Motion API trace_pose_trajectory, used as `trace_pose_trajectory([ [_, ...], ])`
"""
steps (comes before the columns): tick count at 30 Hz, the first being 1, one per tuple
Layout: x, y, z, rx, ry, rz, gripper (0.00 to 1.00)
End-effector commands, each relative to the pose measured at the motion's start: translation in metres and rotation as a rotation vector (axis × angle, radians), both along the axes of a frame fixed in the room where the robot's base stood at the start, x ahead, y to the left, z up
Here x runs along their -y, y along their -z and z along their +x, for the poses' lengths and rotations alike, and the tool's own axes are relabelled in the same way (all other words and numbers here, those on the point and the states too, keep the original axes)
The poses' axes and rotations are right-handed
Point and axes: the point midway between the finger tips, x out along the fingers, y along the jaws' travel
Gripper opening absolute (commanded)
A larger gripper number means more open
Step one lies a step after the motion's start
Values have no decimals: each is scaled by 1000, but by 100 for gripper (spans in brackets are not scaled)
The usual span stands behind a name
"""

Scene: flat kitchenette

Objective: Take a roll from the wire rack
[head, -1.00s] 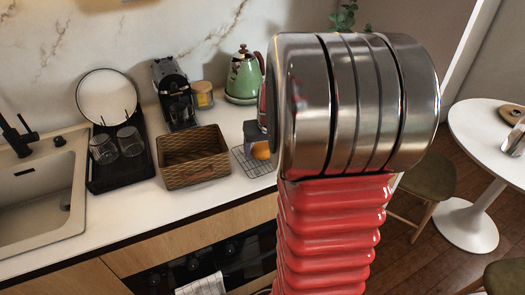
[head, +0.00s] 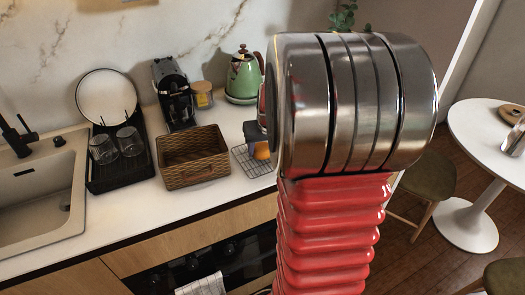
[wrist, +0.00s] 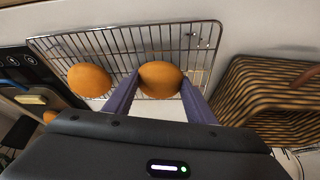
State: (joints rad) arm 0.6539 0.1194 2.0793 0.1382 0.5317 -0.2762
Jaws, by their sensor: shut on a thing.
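The wire rack (wrist: 205,42) lies flat on the counter; its left part also shows in the head view (head: 243,163). In the wrist view, my gripper (wrist: 160,84) has one finger on each side of a round orange-brown roll (wrist: 160,72) and is shut on it. That roll appears to be still at the rack. A second roll (wrist: 89,81) sits apart on the rack, left of the fingers. In the head view, my arm hides much of the rack, and only a bit of a roll (head: 262,151) shows below the dark gripper.
A woven basket (head: 193,170) stands left of the rack, close by; it also shows in the wrist view (wrist: 275,88). A green kettle (head: 243,77) and a jar (head: 202,95) stand behind. A coffee machine (head: 174,92) and a dish rack (head: 119,170) with glasses are farther left.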

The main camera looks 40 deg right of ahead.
Motion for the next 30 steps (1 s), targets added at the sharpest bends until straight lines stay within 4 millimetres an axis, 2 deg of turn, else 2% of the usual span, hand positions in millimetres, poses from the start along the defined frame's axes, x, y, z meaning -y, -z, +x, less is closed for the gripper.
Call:
trace_pose_trajectory([
  [6,0,0,0,0,0,0,28],
  [13,0,-1,0,1,0,0,28],
  [17,0,-8,1,2,-1,-1,28],
  [20,0,-19,1,2,-2,-2,28],
  [30,0,-78,1,3,-1,-2,28],
])
